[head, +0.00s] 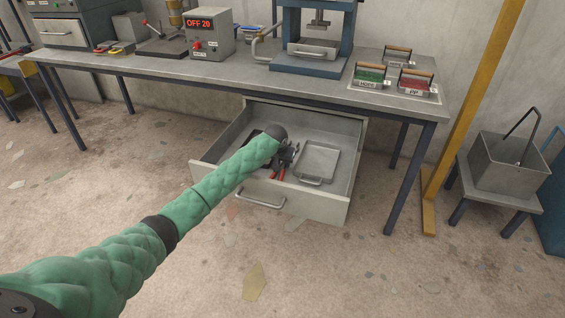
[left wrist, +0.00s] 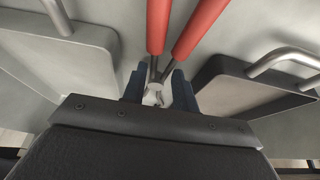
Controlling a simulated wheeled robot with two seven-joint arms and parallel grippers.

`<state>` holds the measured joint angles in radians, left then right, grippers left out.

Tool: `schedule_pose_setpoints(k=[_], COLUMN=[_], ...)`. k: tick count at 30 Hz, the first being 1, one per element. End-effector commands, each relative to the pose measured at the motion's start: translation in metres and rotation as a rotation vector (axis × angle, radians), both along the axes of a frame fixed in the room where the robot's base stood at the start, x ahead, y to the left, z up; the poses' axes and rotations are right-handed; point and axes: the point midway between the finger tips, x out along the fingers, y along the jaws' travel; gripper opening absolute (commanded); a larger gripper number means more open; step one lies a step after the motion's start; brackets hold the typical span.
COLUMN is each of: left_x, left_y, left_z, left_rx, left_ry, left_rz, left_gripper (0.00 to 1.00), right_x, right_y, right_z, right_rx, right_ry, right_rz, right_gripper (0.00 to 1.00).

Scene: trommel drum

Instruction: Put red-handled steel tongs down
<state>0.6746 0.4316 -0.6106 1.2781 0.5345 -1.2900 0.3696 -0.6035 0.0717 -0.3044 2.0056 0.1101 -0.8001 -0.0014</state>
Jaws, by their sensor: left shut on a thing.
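The red-handled steel tongs (left wrist: 181,35) are between the fingers of my left gripper (left wrist: 160,92), which is shut on their steel part. In the left wrist view the two red handles point away from the gripper, up the picture. In the head view my left gripper (head: 288,155) is inside the open drawer (head: 340,198), and the red handles (head: 281,172) show just below it. The drawer floor is close behind the tongs; I cannot tell whether they touch it. My right gripper is not in view.
A grey lidded tray with a handle (head: 318,162) lies in the drawer, right of the tongs. The workbench (head: 240,73) overhangs the drawer's back. A stool with a metal bin (head: 508,165) stands at right.

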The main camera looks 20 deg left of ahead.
Motion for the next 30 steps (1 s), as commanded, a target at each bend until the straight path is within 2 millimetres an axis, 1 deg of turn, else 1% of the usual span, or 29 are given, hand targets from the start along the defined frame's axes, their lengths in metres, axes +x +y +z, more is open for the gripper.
schedule_pose_setpoints(k=[7, 8, 9, 11, 19, 22, 26, 30], left_x=[0.0, 0.0, 0.0, 0.0, 0.0, 0.0, -0.006, -0.016], left_y=[0.0, 0.0, 0.0, 0.0, 0.0, 0.001, 0.001, 0.001], left_z=[-0.001, -0.002, -0.001, -0.001, -0.001, 0.002, 0.016, 0.039], left_rx=[0.0, 0.0, 0.0, 0.0, 0.0, 0.0, 0.0, 0.0], left_ry=[-0.001, 0.0, 0.0, 0.0, 0.0, -0.001, -0.002, -0.002], left_rz=[0.001, 0.001, 0.001, 0.0, 0.0, 0.0, 0.0, 0.0], left_gripper=[0.0, 0.33, 0.41, 0.51, 0.51, 0.51, 0.51, 0.51], right_x=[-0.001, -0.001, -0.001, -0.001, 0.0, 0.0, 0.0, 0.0], right_y=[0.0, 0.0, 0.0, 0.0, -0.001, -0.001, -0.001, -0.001], right_z=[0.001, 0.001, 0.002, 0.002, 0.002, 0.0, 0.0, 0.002], right_rx=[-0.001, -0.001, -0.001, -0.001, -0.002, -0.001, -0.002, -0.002], right_ry=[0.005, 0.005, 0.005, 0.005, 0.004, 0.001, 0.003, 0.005], right_rz=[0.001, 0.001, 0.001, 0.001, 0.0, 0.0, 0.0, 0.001], right_gripper=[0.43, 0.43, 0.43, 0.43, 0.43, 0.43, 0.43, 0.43])
